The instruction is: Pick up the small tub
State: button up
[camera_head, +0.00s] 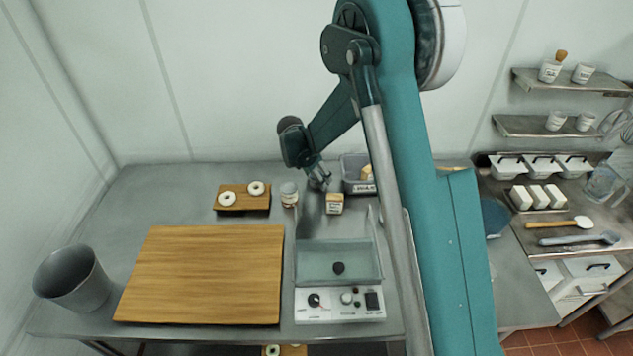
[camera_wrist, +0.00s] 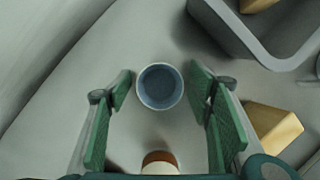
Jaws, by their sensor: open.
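The small tub (camera_wrist: 160,87) looks like a round, open-topped pot with a pale rim and blue-grey inside. In the wrist view it stands upright on the grey counter. My gripper (camera_wrist: 160,90) is open above the counter, its green finger pads to the left and right of the tub with clear gaps on both sides. In the head view my gripper (camera_head: 318,182) is at the back of the counter, and it mostly hides the tub there. I cannot tell the height of the fingertips over the rim.
A labelled grey bin (camera_head: 357,187) stands behind right; a yellowish block (camera_head: 334,204) is close right. A jar (camera_head: 289,195) stands close left.

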jog(key=c, duration=0.8)
jog(key=shift+r, duration=0.1)
jog(key=shift+r, duration=4.9)
